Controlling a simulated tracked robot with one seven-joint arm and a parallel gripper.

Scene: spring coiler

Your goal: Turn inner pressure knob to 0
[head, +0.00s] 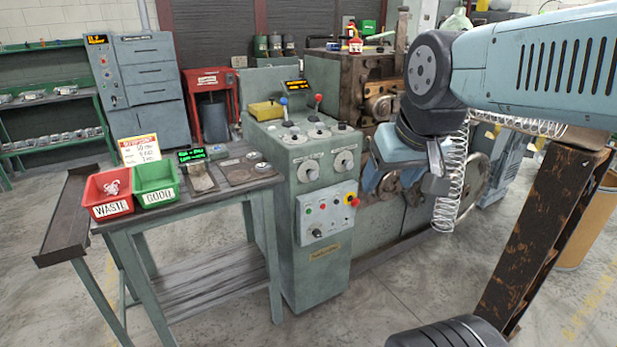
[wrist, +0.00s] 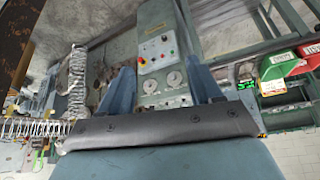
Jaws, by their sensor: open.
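The grey-green control cabinet (head: 325,245) stands in the middle of the head view. Two round pale dial knobs, a left one (head: 308,171) and a right one (head: 344,161), sit side by side on its upper front. Their labels are too small to read, so I cannot tell which is the inner pressure knob or their settings. In the wrist view, turned upside down, both knobs (wrist: 149,86) (wrist: 174,79) show between my fingers, farther off. My gripper (wrist: 160,70) is open and empty, to the right of the cabinet in the head view, touching neither knob.
A button panel (head: 327,214) sits below the knobs. Levers with a blue ball (head: 283,101) and a red ball (head: 318,98) rise from the cabinet top. A table with red (head: 108,193) and green (head: 155,184) bins stands left. Springs hang near my arm. Floor before the cabinet is clear.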

